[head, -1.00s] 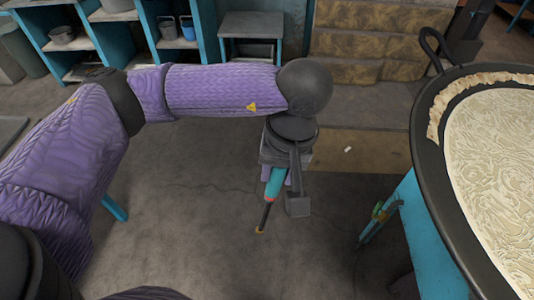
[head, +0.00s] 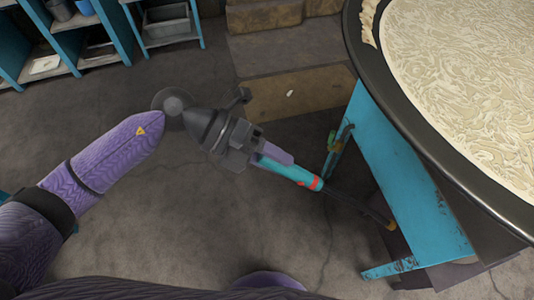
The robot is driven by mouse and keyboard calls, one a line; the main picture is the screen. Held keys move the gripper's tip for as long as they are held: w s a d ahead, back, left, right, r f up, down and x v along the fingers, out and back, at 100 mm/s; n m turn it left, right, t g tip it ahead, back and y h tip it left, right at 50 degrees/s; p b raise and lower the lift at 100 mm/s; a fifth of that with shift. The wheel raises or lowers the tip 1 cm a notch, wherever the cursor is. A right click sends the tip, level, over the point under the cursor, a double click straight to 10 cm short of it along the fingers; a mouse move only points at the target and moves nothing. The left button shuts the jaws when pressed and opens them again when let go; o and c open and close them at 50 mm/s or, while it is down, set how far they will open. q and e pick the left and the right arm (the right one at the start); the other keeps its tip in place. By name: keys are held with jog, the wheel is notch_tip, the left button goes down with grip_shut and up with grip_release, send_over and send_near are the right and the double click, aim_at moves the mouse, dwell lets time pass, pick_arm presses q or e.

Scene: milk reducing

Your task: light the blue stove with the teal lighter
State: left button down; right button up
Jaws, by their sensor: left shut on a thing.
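My left gripper (head: 268,155) is shut on the teal lighter (head: 290,170). The lighter has a red band and a long dark nozzle with an orange-brown tip, which points down and right toward the stove's lower part. The blue stove (head: 400,190) stands at the right, with blue legs and a brass-and-green valve fitting (head: 338,140) on its left side. A wide dark pan (head: 390,100) of pale, creamy milk covers its top. The burner under the pan is hidden. My right gripper is not in view.
Blue shelves (head: 120,35) with metal containers stand at the back left. Stone-like steps (head: 290,90) are behind the stove, with a small white scrap on them. The grey floor (head: 200,220) left of the stove is clear.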

pick_arm(q)
jog(key=f+n+t, duration=0.1)
jog(key=t, duration=0.1)
jog(key=f+n+t+h+b, duration=0.1)
jog(key=n+t, duration=0.1)
jog(key=w+a+f+n+t+h, duration=0.1)
jog(key=n+t, duration=0.1)
jog(key=shift+f+b, duration=0.15)
jog(key=shift+b, duration=0.2)
jog(key=shift+w+a+f+n+t, duration=0.1)
jog(key=shift+a+f+n+t, duration=0.1)
jog(key=shift+n+t, duration=0.3)
jog(key=shift+w+d+t, duration=0.15)
jog(key=shift+t, duration=0.15)
jog(key=w+d, duration=0.3)
jog(key=d, duration=0.7)
jog(key=w+d+b, duration=0.1)
jog(key=w+d, duration=0.3)
jog(key=d, duration=0.7)
jog(key=shift+w, duration=0.3)
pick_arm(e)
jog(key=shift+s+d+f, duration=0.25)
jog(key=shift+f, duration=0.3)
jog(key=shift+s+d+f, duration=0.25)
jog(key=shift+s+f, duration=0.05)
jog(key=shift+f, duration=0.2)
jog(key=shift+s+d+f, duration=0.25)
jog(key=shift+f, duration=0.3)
